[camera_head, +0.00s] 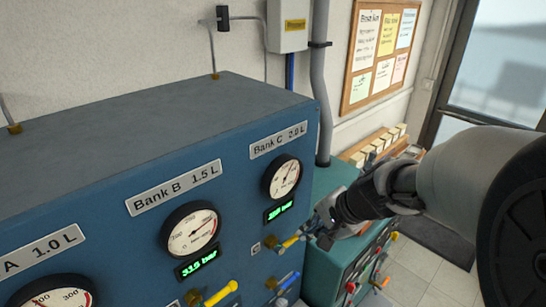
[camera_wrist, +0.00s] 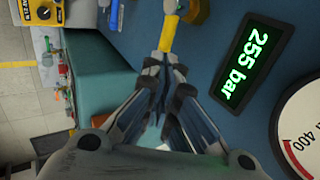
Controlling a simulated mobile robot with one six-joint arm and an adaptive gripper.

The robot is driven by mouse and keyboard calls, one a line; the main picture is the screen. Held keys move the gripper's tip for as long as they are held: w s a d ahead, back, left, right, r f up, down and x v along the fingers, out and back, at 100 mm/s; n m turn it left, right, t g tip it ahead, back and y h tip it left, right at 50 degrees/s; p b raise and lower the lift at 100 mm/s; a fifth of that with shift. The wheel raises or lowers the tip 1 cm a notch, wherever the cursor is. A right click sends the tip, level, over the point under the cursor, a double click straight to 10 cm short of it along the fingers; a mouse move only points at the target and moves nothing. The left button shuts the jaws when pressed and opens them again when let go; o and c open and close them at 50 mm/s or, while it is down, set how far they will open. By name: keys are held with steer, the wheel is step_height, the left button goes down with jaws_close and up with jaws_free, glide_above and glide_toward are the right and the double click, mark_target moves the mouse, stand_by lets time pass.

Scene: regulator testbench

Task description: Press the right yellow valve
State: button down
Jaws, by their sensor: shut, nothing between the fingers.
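The right yellow valve (camera_head: 291,241) sticks out of the blue panel under the Bank C gauge in the head view. It also shows at the top of the wrist view (camera_wrist: 169,34). My gripper (camera_head: 318,228) is just right of its outer end in the head view. In the wrist view my gripper (camera_wrist: 163,68) is shut and empty, its fingertips close to the valve's end. I cannot tell whether they touch. Another yellow valve (camera_head: 220,293) sits lower left, under the Bank B gauge (camera_head: 190,230).
The Bank C gauge (camera_head: 282,177) and its green display (camera_wrist: 246,62), reading 255 bar in the wrist view, are close by. A blue-handled valve (camera_head: 285,282) sits below the right yellow valve. A teal cabinet (camera_head: 329,183) with small knobs stands to the right.

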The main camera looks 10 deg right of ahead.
steer(key=shift+w+a+f, duration=0.25)
steer(key=shift+w+f, duration=0.05)
steer(key=shift+f, duration=0.25)
